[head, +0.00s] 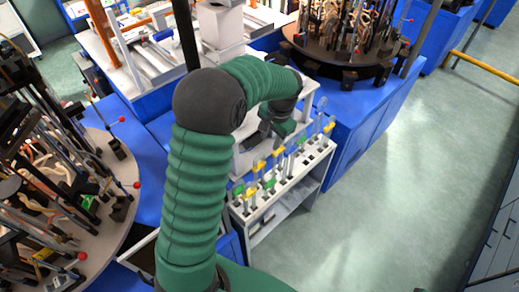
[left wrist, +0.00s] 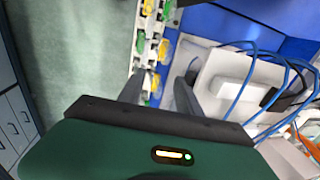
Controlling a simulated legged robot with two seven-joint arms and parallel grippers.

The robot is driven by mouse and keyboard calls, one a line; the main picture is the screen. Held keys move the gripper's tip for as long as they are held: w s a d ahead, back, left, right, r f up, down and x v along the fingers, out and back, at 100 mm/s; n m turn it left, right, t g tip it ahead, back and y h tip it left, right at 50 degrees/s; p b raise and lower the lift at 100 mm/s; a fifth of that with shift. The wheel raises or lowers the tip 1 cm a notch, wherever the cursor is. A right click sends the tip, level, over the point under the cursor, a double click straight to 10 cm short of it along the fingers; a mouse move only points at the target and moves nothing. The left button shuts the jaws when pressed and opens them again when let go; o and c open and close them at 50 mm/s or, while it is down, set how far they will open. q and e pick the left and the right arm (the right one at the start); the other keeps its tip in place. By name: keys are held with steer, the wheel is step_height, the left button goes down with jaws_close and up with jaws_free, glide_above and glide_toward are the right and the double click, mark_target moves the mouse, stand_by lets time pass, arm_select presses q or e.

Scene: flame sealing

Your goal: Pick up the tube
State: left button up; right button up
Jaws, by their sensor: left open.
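A white rack stand (head: 290,196) in the middle of the head view holds a row of upright tubes with yellow and green parts (head: 260,165). Which one is the task's tube I cannot tell. My left gripper (head: 268,137) is just behind the row, partly hidden by my own arm. In the left wrist view its two dark fingers are apart, and the left gripper (left wrist: 157,88) is open and empty. Yellow and green tube pieces (left wrist: 153,80) show between and beyond the fingers; no contact is visible. My right gripper is in neither view.
Round carousels with many glass parts stand at the left (head: 110,215) and at the top right (head: 345,55). Blue benches (head: 350,130) surround the rack. In the wrist view a white device (left wrist: 225,85) with blue cables lies right of the fingers. Green floor at right is clear.

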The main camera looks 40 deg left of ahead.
arm_select(q)
step_height(320, 180, up, 3)
steer(key=a, duration=0.1)
steer(key=p, duration=0.3)
glide_toward(259, 156)
steer(key=f, duration=0.1)
steer(key=w+f, duration=0.1)
steer(key=f, duration=0.3)
steer(key=shift+w+a+f, duration=0.1)
steer(key=shift+w+a, duration=0.1)
steer(key=shift+a, duration=0.1)
steer(key=f+p, duration=0.1)
steer(key=p, duration=0.1)
steer(key=s+a+f+p, duration=0.1)
steer(key=shift+f, duration=0.35)
steer(key=f, duration=0.2)
steer(key=shift+a+f+p, duration=0.2)
steer(key=shift+f+p, duration=0.1)
steer(key=shift+f, duration=0.1)
steer(key=shift+w+f, duration=0.1)
steer(key=shift+f, duration=0.1)
steer(key=shift+r, duration=0.1)
jaws_close()
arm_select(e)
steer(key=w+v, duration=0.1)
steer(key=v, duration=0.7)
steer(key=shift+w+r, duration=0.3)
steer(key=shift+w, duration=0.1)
